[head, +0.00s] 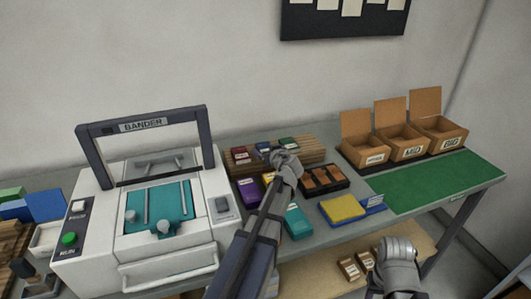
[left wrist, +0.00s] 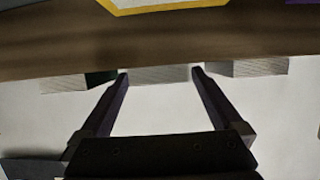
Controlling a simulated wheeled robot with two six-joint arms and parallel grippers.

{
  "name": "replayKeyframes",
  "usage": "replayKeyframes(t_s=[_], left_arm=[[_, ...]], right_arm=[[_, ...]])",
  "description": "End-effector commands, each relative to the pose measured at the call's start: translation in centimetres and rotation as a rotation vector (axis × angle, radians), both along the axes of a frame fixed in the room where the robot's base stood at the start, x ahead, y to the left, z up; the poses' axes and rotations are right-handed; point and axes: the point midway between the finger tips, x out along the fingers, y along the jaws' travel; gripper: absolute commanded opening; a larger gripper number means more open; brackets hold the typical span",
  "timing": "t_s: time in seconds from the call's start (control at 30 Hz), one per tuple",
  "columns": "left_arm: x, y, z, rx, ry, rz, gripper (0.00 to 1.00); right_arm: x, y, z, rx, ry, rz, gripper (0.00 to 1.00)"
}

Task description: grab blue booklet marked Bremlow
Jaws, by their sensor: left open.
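In the head view a small dark blue booklet (head: 263,148) lies on the wooden board, between a red booklet (head: 241,155) and a green booklet (head: 288,143). Its lettering is too small to read. My left gripper (head: 284,160) is over the board, just right of and in front of it. In the left wrist view my left gripper (left wrist: 160,72) is open and empty. The pale page edge of a booklet (left wrist: 160,76) shows between its fingertips; its cover is hidden. My right gripper (head: 398,258) is at the lower right, away from the booklets; its fingers are not clear.
A black tray (head: 345,183) with brown blocks and a yellow pad (head: 342,208) are to the right. The bander machine (head: 90,228) stands left. The green mat (head: 440,183) is clear.

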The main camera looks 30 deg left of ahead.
Motion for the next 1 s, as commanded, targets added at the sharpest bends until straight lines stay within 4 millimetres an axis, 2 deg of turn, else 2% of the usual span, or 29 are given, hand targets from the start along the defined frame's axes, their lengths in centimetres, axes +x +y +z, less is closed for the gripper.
replayKeyframes(t_s=[0.23, 1.0], left_arm=[[0.13, 0.17, -0.08, 0.0, 0.0, -0.001, 0.99], [0.12, 0.16, -0.08, 0.0, 0.0, 0.0, 0.12]], right_arm=[[0.0, 0.0, -0.07, 0.0, 0.0, 0.0, 0.5], [-0.01, 0.0, -0.08, 0.0, 0.0, 0.0, 0.5]])
